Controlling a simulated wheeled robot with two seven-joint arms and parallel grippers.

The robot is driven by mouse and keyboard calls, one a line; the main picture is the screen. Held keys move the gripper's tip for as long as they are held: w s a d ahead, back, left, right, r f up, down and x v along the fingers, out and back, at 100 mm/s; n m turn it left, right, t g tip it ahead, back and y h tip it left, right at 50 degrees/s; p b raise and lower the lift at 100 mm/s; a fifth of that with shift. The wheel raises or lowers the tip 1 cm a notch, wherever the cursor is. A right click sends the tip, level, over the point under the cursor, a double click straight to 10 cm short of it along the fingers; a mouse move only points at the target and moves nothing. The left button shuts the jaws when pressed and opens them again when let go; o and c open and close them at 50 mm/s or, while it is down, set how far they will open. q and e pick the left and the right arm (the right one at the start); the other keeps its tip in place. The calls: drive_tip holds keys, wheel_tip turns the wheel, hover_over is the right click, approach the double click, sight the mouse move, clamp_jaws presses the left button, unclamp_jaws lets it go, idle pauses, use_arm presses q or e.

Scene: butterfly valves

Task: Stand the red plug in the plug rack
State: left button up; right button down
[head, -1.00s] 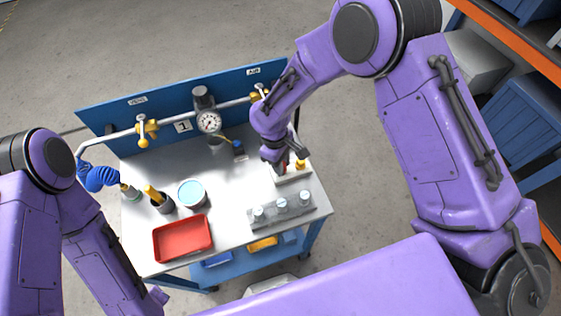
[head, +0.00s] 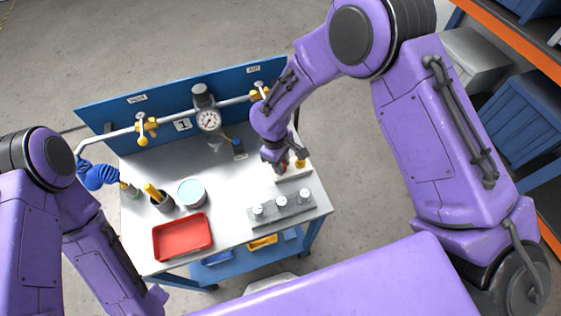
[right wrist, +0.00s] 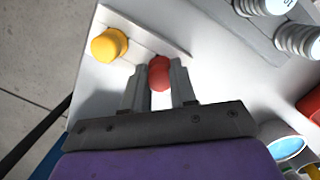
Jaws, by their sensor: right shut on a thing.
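The red plug (right wrist: 159,73) is between the two fingers of my right gripper (right wrist: 159,88), which is shut on it. The plug rack (head: 294,174) is a pale, low block near the right edge of the bench top; it also shows in the right wrist view (right wrist: 141,37). A yellow plug (right wrist: 109,45) stands at one end of the rack. The red plug is at the rack, beside the yellow plug; its lower end is hidden, so I cannot tell whether it is seated. In the head view my right gripper (head: 277,166) partly covers the rack.
A grey holder (head: 281,209) with capped cylinders stands in front of the rack. A red tray (head: 183,238), a light-blue-topped tin (head: 192,192) and a cup with a yellow handle (head: 161,201) are further left. A pipe with a gauge (head: 208,120) runs along the back panel.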

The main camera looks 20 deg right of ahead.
drive_tip(key=shift+c, duration=1.7)
unclamp_jaws()
drive_tip(key=shift+r, duration=3.7)
